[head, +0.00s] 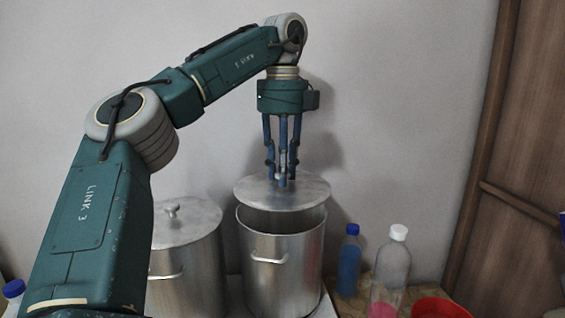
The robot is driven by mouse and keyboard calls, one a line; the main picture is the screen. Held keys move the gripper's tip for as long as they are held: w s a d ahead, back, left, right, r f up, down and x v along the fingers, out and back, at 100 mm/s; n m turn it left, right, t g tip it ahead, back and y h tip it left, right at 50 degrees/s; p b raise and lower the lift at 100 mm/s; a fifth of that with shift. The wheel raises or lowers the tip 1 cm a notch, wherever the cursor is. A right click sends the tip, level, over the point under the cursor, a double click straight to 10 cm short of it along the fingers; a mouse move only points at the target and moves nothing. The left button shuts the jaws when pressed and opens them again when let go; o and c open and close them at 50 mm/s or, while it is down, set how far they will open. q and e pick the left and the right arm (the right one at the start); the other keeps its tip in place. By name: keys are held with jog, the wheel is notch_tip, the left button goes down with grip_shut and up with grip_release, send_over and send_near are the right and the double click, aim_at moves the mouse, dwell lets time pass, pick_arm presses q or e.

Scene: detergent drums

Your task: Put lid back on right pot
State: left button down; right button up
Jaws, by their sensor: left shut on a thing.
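The right pot (265,265) is a tall steel pot with a side handle, standing at the middle bottom of the head view. Its round steel lid (250,192) is above the pot's mouth, with the dark inside of the pot showing below the lid's front edge. My left gripper (282,182) points straight down over the lid, its blue fingers shut on the lid's knob, which they mostly hide. Whether the lid's back edge touches the rim cannot be told. My right gripper is not in view.
Another steel pot (190,270) stands close on the left, its knobbed lid (178,222) on top. A blue bottle (349,265), a clear white-capped bottle (391,268) and a red bowl (438,308) stand at the right. A grey wall rises close behind.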

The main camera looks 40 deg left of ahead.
aim_at(281, 189)
pick_arm(q)
jog(key=shift+s+d+f, duration=0.15)
jog(key=shift+f, duration=0.35)
jog(key=shift+w+a+f, duration=0.2)
jog(key=shift+a+f, duration=0.05)
jog(key=shift+f, duration=0.3)
jog(key=shift+w+a+f, duration=0.15)
jog(key=shift+a+f, duration=0.1)
jog(key=shift+f, duration=0.3)
jog(key=shift+w+a+f+b, duration=0.25)
jog(key=shift+f+b, duration=0.3)
jog(key=shift+f, duration=0.1)
jog(key=shift+f+b, duration=0.3)
jog(key=shift+f, duration=0.1)
jog(key=shift+d, duration=0.2)
jog(key=shift+s+d, duration=0.1)
jog(key=shift+s, duration=0.05)
jog(key=shift+r, duration=0.1)
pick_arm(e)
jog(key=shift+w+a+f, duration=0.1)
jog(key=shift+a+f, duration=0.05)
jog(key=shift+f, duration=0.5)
pick_arm(q)
jog(key=shift+p, duration=0.35)
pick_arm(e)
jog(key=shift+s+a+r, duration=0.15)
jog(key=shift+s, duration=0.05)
